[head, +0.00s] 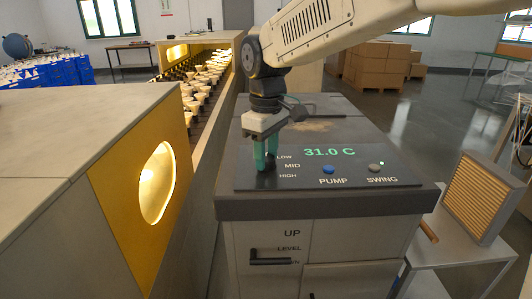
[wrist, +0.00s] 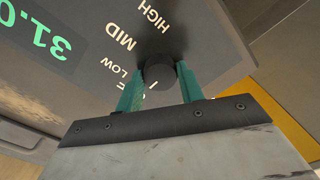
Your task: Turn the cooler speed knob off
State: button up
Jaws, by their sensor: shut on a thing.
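The cooler's speed knob (wrist: 160,70) is a dark round knob on the grey control panel (head: 330,178). The words LOW, MID and HIGH are printed beside it, and part of another label shows near the fingers in the wrist view. My gripper (head: 265,165) comes down from above, and its green fingers are shut on the knob, one on each side, in the wrist view (wrist: 160,85). In the head view the fingers cover much of the knob. Which label the knob points to cannot be told. The green display (head: 329,152) reads 31.0 C.
A blue PUMP button (head: 328,169) and a grey SWING button (head: 375,167) sit right of the knob, with a small green light near SWING. A handle (head: 270,261) is on the cooler's front. A yellow-fronted cabinet (head: 140,190) stands close on the left.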

aim_at(267, 157)
dwell(0.4)
jog(key=o, duration=1)
notch_tip(267, 157, up, 8)
jog(key=shift+f, duration=0.1)
